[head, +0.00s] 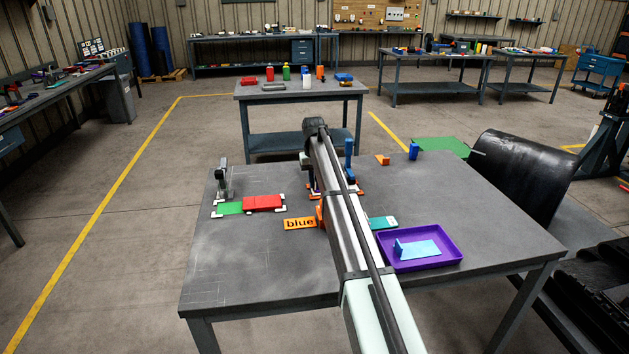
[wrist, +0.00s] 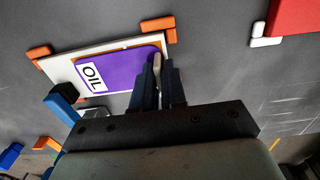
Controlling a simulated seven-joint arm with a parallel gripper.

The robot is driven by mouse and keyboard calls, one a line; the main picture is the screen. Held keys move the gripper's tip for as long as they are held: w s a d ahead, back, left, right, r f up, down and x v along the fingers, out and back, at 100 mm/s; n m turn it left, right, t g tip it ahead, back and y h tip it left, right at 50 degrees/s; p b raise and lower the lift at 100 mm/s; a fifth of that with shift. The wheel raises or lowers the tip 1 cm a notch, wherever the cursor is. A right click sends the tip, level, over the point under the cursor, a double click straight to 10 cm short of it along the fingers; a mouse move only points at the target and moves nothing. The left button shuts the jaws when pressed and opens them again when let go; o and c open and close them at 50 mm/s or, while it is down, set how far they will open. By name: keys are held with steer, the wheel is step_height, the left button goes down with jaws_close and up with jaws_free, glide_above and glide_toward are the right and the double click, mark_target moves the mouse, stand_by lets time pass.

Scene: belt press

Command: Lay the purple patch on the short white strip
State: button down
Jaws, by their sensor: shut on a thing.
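The purple patch (wrist: 118,72), with a white "OIL" label, shows in the wrist view over the short white strip (wrist: 62,71). It covers most of the strip, whose pale edge shows around it. I cannot tell whether the patch rests flat on the strip or is slightly above it. My gripper (wrist: 158,72) is shut on the patch at its right end, with a pale piece between the fingers. Orange corner blocks (wrist: 158,23) stand around the strip. In the head view my arm hides the gripper and most of the strip.
A red block (head: 264,202) lies on a green strip (head: 230,208) at left, between white corners. A blue upright clamp (head: 348,150) stands close by the strip. An orange "blue" card (head: 300,223) and a purple tray (head: 456,256) with a light blue piece lie nearer. The table's front left is clear.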

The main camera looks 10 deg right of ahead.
steer(key=c, duration=1.1)
jaws_free()
step_height(320, 180, up, 14)
steer(key=shift+a, duration=0.15)
